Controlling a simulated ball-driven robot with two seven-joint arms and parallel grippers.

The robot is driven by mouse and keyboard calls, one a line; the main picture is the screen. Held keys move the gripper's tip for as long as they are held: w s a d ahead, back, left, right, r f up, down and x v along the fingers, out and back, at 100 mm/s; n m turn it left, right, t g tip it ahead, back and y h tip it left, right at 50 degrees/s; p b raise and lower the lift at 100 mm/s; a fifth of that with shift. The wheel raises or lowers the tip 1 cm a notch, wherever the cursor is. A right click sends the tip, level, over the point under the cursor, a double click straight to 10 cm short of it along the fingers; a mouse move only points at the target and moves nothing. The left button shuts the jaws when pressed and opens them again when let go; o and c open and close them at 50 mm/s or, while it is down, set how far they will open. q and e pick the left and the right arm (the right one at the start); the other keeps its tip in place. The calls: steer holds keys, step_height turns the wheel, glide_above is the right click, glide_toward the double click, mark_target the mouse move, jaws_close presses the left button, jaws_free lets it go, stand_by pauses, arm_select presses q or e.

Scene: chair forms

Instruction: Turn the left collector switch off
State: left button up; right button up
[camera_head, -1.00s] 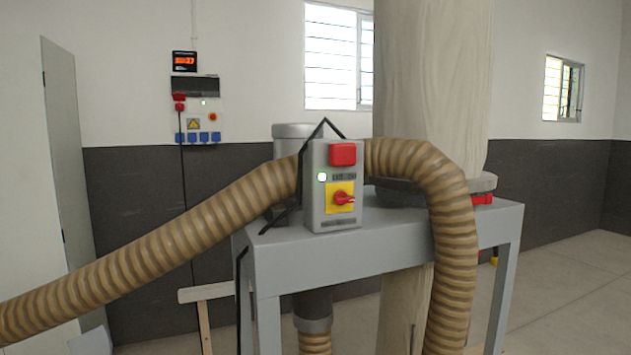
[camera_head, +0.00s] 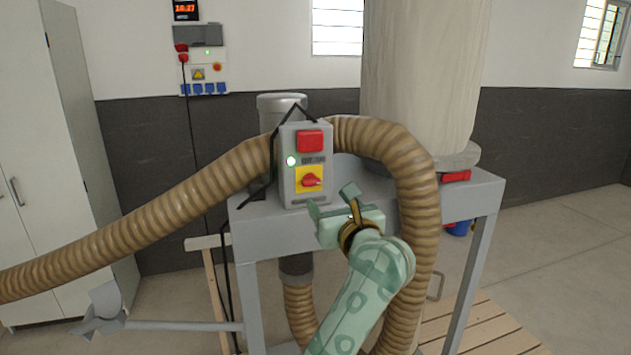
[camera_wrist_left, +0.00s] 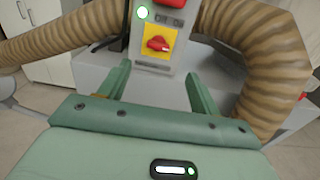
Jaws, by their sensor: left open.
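The collector switch box (camera_head: 288,190) is a grey box on the grey collector frame. On its front is a red rotary knob (camera_head: 311,180) on a yellow plate, with its handle lying roughly sideways. A lit green lamp (camera_head: 291,160) and a red cover (camera_head: 310,141) are above the knob. My left gripper (camera_head: 331,200) is open and empty, in front of and just below right of the knob. In the left wrist view the knob (camera_wrist_left: 158,44) appears ahead, between and beyond the two open fingers (camera_wrist_left: 160,78). My right gripper is not in view.
A brown ribbed hose (camera_head: 200,195) runs behind the box and curves down close right of my left arm. The grey frame top (camera_head: 250,212) lies below the box. A pale filter bag (camera_head: 420,80) stands behind. A white cabinet (camera_head: 60,130) is at the left.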

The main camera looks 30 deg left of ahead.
mark_target(313, 183)
arm_select(q)
steer(key=p+x, duration=0.1)
steer(key=x, duration=1)
steer(key=shift+a, duration=0.2)
steer(key=shift+s, duration=0.1)
steer(key=c, duration=1)
